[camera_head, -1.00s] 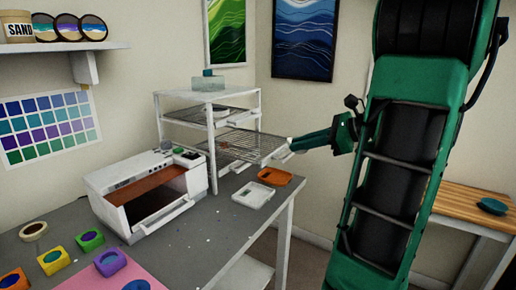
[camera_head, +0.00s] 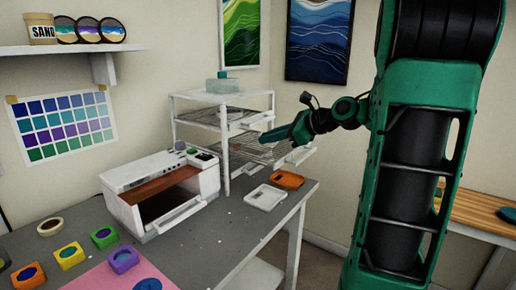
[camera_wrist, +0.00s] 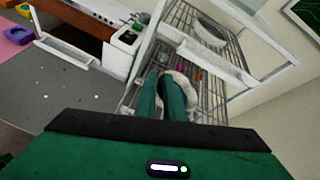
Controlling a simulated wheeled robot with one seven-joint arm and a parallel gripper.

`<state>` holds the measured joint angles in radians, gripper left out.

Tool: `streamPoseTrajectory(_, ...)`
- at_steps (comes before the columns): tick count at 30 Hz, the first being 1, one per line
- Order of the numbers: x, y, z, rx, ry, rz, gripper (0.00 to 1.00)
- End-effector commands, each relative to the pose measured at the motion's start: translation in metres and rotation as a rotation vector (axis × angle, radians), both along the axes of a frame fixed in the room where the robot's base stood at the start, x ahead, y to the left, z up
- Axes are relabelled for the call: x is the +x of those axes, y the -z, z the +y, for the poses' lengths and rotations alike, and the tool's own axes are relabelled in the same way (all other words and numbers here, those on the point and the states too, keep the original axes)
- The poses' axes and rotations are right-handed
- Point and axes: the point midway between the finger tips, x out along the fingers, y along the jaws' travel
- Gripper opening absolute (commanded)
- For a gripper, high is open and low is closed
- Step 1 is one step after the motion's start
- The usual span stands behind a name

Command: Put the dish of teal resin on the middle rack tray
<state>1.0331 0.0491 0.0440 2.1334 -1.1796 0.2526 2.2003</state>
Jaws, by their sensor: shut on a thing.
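My gripper (camera_head: 272,138) reaches over the pulled-out middle rack tray (camera_head: 300,155) in the head view. In the wrist view its two green fingers (camera_wrist: 160,97) are shut on a pale round dish (camera_wrist: 183,78). The dish is over the wire mesh of the tray (camera_wrist: 205,108); I cannot tell whether it touches the mesh. The fingers hide part of the dish, and its resin colour is not clear. In the head view my gripper hides the dish.
The white rack (camera_head: 224,160) stands at the back of the grey table. Another pale dish (camera_wrist: 210,30) is on a higher tray. A white machine (camera_head: 160,185) stands left of the rack. A white tray (camera_head: 265,197) and an orange tray (camera_head: 288,179) lie in front.

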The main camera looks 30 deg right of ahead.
Motion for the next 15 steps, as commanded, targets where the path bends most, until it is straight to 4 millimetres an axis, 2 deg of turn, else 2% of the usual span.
streamPoseTrajectory(11,0.028,0.0,0.013,0.0,-0.002,-0.001,0.0)
streamPoseTrajectory(15,0.028,0.023,0.012,0.005,0.002,0.003,0.0)
